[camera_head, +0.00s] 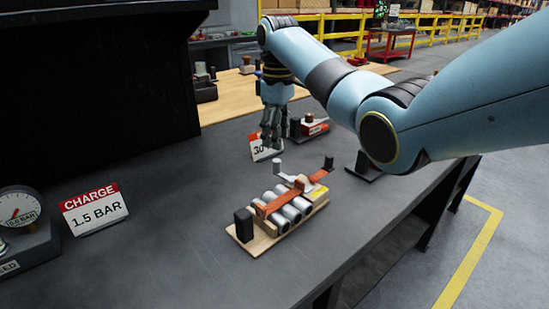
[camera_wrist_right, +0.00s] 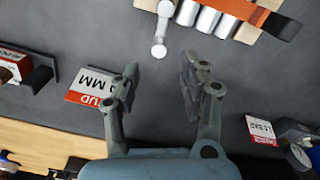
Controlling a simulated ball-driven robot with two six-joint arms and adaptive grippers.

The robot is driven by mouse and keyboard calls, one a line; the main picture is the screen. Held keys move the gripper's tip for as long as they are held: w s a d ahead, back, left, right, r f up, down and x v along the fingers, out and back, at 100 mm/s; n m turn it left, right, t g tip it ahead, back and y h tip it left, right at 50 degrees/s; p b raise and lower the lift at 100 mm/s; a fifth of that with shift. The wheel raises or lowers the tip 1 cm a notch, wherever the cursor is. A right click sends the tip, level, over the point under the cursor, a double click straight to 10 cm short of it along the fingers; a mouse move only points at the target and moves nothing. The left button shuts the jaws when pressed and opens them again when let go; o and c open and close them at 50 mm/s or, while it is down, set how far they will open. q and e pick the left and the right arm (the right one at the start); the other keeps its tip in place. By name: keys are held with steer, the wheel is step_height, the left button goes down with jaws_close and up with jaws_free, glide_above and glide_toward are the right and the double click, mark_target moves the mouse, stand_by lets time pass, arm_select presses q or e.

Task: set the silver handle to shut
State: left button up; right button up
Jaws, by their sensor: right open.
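The silver handle (camera_head: 284,174) is a pale lever with a small upright knob at its end. It is at the back left of a wooden-based valve unit (camera_head: 242,241) and points away from the unit's silver cylinders. In the right wrist view the handle (camera_wrist_right: 161,28) is at top centre, with its rounded end toward my gripper. My right gripper (camera_head: 271,141) is open and empty, fingers pointing down, behind the handle and apart from it. In the wrist view the gap between its fingertips (camera_wrist_right: 158,76) lies just below the handle's end. My left gripper is out of view.
An orange bar (camera_head: 283,203) with a black knob (camera_head: 328,162) crosses the unit. A red-and-white card (camera_head: 265,151) stands close behind my right gripper. A CHARGE card (camera_head: 94,209) and a gauge (camera_head: 18,212) stand at left. The dark tabletop left of the unit is clear.

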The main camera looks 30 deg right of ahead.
mark_target(277, 160)
step_height(277, 160, down, 4)
steer(key=shift+w, duration=0.15)
step_height(277, 160, down, 4)
steer(key=shift+r, duration=0.15)
steer(key=shift+c, duration=0.8)
steer(key=c, duration=0.5)
steer(key=shift+c, duration=0.9)
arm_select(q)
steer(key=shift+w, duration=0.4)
arm_select(e)
jaws_close()
